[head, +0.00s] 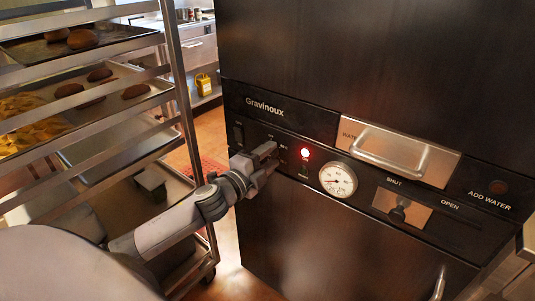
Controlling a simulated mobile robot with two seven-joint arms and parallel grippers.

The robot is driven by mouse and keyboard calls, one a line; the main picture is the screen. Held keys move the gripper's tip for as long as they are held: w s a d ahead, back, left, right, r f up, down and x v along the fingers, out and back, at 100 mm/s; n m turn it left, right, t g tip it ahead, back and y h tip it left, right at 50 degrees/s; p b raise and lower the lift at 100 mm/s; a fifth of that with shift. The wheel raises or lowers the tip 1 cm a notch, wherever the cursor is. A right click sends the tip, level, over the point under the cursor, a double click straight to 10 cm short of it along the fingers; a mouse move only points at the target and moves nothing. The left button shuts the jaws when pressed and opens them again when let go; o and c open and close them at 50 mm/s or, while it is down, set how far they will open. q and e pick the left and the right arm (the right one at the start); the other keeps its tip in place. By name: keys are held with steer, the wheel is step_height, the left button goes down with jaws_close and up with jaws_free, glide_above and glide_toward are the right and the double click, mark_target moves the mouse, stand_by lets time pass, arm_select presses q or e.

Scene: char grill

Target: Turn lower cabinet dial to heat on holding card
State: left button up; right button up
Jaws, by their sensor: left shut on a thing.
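The dark holding cabinet (335,240) stands in front of me, with a black control panel labelled "Gravinoux". My left gripper (270,157) reaches in from the left and is shut on the dial at the left part of this panel. The fingers hide the dial, so its pointer and exact setting cannot be read. Small white markings show on the panel around the fingers. A red light (305,153) glows just right of the gripper. My right gripper is not in view.
A round gauge (338,180), a metal drawer with a handle (392,152) and a shut/open slider (402,208) sit right of the gripper. A tray rack (172,60) with baked goods stands close on the left, beside my arm. A counter is behind.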

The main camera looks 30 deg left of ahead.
arm_select(q)
steer(key=m, duration=0.4)
steer(key=shift+f+m, duration=0.3)
steer(key=shift+f, duration=0.1)
steer(key=shift+a+f+m, duration=0.1)
steer(key=shift+f+m, duration=0.15)
steer(key=shift+m, duration=1.25)
steer(key=o, duration=1)
steer(key=shift+o, duration=0.2)
steer(key=s, duration=0.7)
steer(key=shift+a, duration=0.35)
